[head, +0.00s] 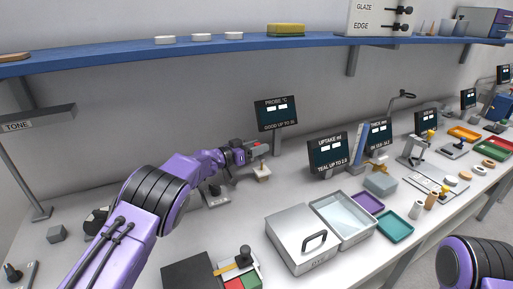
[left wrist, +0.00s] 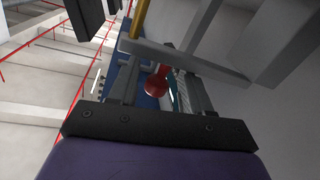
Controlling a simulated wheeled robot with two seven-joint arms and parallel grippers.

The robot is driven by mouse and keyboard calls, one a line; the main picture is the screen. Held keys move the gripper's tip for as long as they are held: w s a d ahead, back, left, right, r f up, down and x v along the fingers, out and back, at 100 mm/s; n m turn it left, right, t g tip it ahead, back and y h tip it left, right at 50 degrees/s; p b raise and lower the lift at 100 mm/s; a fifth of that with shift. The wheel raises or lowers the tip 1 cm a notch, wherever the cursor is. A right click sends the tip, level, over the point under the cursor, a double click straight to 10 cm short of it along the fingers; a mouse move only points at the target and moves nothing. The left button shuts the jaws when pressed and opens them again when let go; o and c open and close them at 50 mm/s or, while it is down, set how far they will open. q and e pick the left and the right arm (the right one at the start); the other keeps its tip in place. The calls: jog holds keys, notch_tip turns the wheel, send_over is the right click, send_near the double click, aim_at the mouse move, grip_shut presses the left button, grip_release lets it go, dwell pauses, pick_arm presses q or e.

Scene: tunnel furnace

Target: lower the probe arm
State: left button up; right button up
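The probe station stands below the PROBE °C display (head: 276,113), at the middle of the bench in the head view. Its small pale block (head: 262,172) shows just beyond my left gripper (head: 250,151), which covers much of the probe arm. In the left wrist view my left gripper (left wrist: 163,88) has its two fingers apart. A red knob (left wrist: 156,82) lies between them, with visible room on at least one side. A grey bar (left wrist: 185,60) crosses just beyond the fingertips, and a yellow rod (left wrist: 140,18) rises behind. My right gripper is out of view.
A lidded steel box (head: 300,240) and a water tray (head: 343,222) stand to the right on the bench. A dark block (head: 190,271) and colored pads (head: 240,283) lie in front. A blue shelf (head: 220,47) runs above.

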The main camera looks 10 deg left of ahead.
pick_arm(q)
jog(key=shift+d+r, duration=0.1)
jog(key=shift+r, duration=0.35)
jog(key=r, duration=0.3)
jog(key=shift+s+r+b, duration=0.1)
jog(key=shift+s+b, duration=0.2)
jog(key=shift+s, duration=0.05)
jog(key=s+d+r+b, duration=0.2)
jog(key=s+r, duration=0.7)
jog(key=s, duration=0.4)
jog(key=shift+d, duration=0.4)
jog(key=shift+f, duration=0.1)
